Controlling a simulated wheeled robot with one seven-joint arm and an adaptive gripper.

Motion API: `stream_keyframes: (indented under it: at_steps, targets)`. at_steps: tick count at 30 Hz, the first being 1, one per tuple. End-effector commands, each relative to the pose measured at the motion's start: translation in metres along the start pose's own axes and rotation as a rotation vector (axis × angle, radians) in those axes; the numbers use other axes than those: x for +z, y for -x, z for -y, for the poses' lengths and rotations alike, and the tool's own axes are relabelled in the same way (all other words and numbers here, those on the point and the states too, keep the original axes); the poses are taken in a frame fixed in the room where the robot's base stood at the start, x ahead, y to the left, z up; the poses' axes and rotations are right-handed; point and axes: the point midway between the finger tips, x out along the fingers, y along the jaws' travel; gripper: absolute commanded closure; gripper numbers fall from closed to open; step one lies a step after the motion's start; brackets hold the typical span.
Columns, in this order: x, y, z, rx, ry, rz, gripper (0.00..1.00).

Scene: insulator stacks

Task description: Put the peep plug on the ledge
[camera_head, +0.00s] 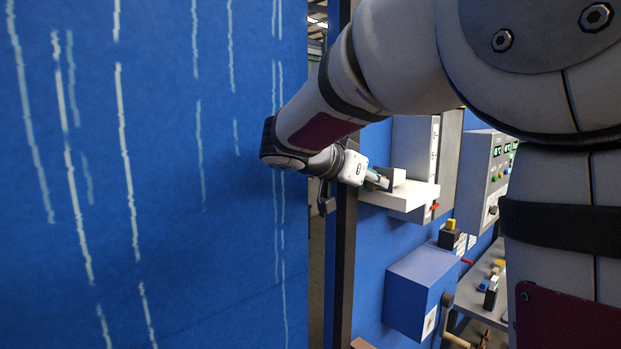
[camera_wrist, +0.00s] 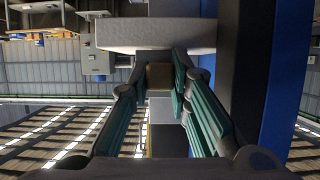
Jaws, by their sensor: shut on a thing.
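My gripper (camera_head: 378,181) reaches to the white ledge (camera_head: 411,203) on the blue wall in the head view. The white ledge (camera_wrist: 150,34) lies just past the fingertips in that view. In the head view a small greyish block (camera_head: 393,175) shows at the fingertips, over the ledge. I cannot tell whether the held piece touches the ledge. Part of it is hidden by the fingers.
A dark upright post (camera_head: 343,250) stands close to my wrist, beside a large blue panel (camera_head: 150,180). A blue box (camera_head: 420,290) juts out below the ledge. A grey control cabinet (camera_head: 485,175) with buttons and displays is to the right.

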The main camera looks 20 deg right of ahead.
Motion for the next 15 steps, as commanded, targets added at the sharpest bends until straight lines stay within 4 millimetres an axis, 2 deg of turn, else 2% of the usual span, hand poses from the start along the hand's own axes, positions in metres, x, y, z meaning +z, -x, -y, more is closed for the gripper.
stream_keyframes:
  at_steps: [5, 6, 8, 15]
  targets:
    - [0.0019, -0.001, 0.0004, 0.0, 0.0, 0.0, 1.0]
    - [0.0016, -0.0007, 0.0002, 0.0, 0.0, 0.0, 0.73]
    - [0.0015, -0.0006, 0.0002, 0.0, 0.0, 0.0, 0.62]
    - [0.0014, -0.0005, 0.0001, 0.0, 0.0, 0.0, 0.62]
